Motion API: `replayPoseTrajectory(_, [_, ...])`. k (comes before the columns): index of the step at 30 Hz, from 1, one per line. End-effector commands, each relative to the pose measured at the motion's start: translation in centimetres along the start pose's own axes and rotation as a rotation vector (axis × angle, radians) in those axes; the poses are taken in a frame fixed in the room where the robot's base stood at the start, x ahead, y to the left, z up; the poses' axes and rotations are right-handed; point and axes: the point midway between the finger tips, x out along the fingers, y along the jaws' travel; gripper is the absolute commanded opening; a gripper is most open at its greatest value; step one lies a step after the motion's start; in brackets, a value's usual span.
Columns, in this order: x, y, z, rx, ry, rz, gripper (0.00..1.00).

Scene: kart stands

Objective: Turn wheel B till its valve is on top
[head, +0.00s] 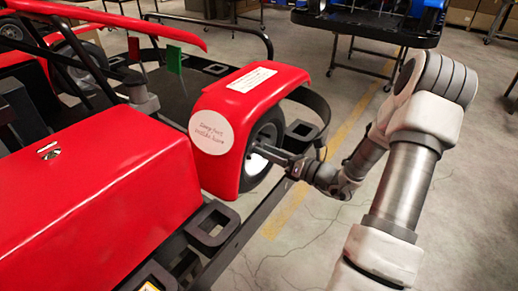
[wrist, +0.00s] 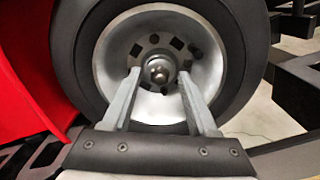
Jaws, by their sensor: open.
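A black-tyred wheel with a pale metal rim (wrist: 110,60) fills the wrist view. Its hub has dark holes around a central nut (wrist: 158,72). I see no letter marking it as wheel B, and I cannot pick out a valve. In the head view the wheel (head: 265,133) is partly hidden under a red fender (head: 243,95). My gripper (wrist: 158,75) is open in front of the rim, one finger on each side of the central nut. I cannot tell whether the fingertips touch the hub. In the head view my gripper (head: 262,152) reaches in from the right.
The kart's red body (head: 100,200) fills the left. A black bumper bar (head: 318,108) curves by the wheel, and a dark frame rail (head: 255,225) runs below. A green tag (head: 174,60) hangs behind. Open floor (head: 300,245) lies to the right.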

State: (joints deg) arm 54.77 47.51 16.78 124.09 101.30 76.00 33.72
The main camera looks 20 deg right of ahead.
Motion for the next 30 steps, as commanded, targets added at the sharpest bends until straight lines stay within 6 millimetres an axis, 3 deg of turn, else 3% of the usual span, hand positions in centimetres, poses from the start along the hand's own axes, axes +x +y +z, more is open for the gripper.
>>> replayPoseTrajectory(6, [2.4,0.0,0.0,0.0,0.0,0.0,0.59])
replayPoseTrajectory(17, [2.9,0.0,0.0,0.001,0.001,-0.001,0.59])
replayPoseTrajectory(27, [2.9,0.0,0.0,0.0,0.0,-0.001,0.0])
replayPoseTrajectory(30, [2.9,0.0,0.0,0.0,0.0,-0.001,0.0])
